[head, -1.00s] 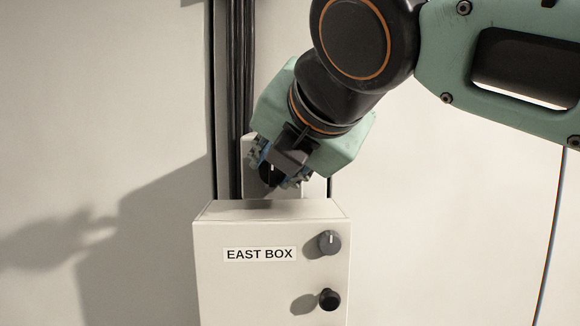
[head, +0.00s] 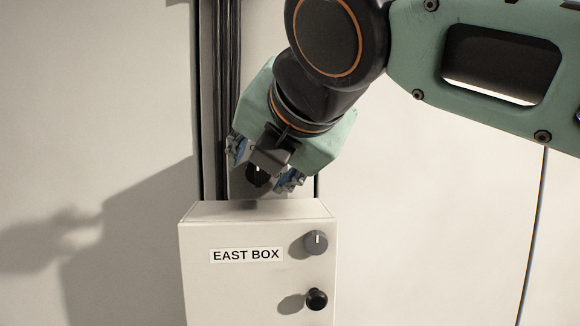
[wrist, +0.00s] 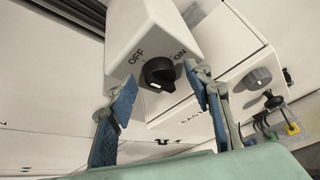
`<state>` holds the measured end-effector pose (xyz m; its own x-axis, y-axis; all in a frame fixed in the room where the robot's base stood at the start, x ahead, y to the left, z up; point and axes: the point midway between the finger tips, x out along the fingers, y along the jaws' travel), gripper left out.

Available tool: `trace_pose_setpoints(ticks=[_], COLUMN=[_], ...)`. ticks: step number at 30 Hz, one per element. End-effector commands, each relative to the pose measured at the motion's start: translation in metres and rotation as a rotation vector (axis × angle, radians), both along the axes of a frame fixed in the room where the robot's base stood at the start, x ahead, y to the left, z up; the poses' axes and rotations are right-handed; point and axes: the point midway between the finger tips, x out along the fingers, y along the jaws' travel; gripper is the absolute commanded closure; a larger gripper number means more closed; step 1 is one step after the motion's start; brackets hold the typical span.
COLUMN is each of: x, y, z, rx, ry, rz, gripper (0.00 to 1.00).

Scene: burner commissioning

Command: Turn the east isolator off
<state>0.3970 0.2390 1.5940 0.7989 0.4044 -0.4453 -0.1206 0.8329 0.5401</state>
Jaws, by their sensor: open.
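The east isolator is a pale housing (wrist: 150,30) with OFF and ON lettering and a black rotary knob (wrist: 158,73). A white mark shows on the knob; I cannot tell for sure which label it points to. In the head view the knob (head: 258,176) shows just above the East Box, partly hidden by my gripper. My gripper (head: 264,167) is open and tilted down in front of the isolator. In the wrist view its blue-padded fingers (wrist: 160,78) stand on either side of the knob, with visible gaps; contact is not visible.
The East Box (head: 225,290) sits directly below the isolator, with a grey knob (head: 316,243) and a black knob (head: 316,299) on its front. Dark cables (head: 228,90) run up the wall at left. Coloured items (wrist: 285,118) hang at right in the wrist view.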

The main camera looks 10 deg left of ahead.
Motion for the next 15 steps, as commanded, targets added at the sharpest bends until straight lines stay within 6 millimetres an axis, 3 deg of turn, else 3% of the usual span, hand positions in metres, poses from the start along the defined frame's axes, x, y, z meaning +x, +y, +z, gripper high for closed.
trace_pose_setpoints(ticks=[15], x=[-0.054], y=[-0.028], z=[0.031], rx=[0.001], ry=[-0.001], rz=[-0.002], gripper=[0.54])
